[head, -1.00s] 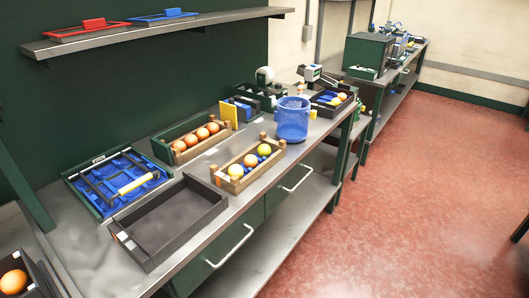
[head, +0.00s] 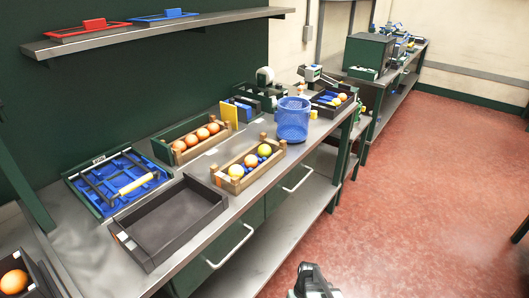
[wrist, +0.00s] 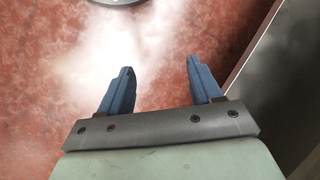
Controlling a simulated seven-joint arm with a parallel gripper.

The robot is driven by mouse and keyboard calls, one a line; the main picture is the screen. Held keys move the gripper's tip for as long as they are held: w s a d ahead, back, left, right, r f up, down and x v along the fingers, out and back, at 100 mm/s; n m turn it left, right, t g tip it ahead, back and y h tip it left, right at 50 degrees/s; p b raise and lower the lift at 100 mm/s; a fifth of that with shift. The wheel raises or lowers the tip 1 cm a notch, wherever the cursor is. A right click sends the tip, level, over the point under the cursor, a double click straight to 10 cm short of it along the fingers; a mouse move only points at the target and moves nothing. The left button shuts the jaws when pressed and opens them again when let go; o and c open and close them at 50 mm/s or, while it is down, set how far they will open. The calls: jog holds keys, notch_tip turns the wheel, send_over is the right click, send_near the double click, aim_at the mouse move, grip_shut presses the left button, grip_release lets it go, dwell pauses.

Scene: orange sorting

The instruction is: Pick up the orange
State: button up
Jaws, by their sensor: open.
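Several oranges (head: 203,134) sit in a row in the long wooden crate at the back of the bench. One orange (head: 250,160) lies between yellow fruits in the nearer wooden crate (head: 240,185). Another orange (head: 14,281) is in a dark box at the lower left. My gripper's fingers (wrist: 161,85) show in the wrist view, apart and empty, over the red floor. In the head view a grey part of my arm (head: 312,282) shows at the bottom edge, away from the oranges. No orange shows in the wrist view.
An empty dark tray (head: 170,222) stands at the bench's front, beside a blue tool tray (head: 118,182). A blue mesh basket (head: 292,120) stands right of the crates. A shelf (head: 160,30) hangs above. The floor (head: 400,220) in front is clear.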

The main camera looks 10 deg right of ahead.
jog(key=w+d+r+t+y, duration=0.1)
jog(key=w+d+r+t, duration=0.45)
jog(key=w+r, duration=1.1)
jog(key=w+d+r+t+y, duration=0.1)
jog(key=w+d+r+t, duration=0.1)
jog(key=w+d+r, duration=1.05)
jog(key=w+a+r+n+g+h, duration=0.1)
jog(key=w+a+r, duration=0.3)
jog(key=a+r, duration=0.5)
jog(key=w+a+r+n+g+h, duration=0.15)
jog(key=w+a+r, duration=0.35)
jog(key=r, duration=0.7)
jog(key=w+a+r+n+h, duration=0.1)
jog(key=w+a+r+h, duration=0.15)
jog(key=a+r, duration=0.7)
send_over(265, 146)
jog(key=shift+m+y, duration=0.25)
jog(key=shift+y, duration=0.05)
jog(key=f, duration=0.6)
jog(key=shift+s+d+f, duration=0.15)
jog(key=shift+s, duration=0.15)
jog(key=shift+w+a+f, duration=0.1)
jog(key=shift+w+f, duration=0.05)
jog(key=shift+f, duration=0.9)
jog(key=shift+w+a+f, duration=0.1)
jog(key=shift+w+f, duration=0.1)
jog(key=shift+f, duration=0.8)
jog(key=shift+w+f, duration=0.15)
jog(key=shift+f, duration=0.9)
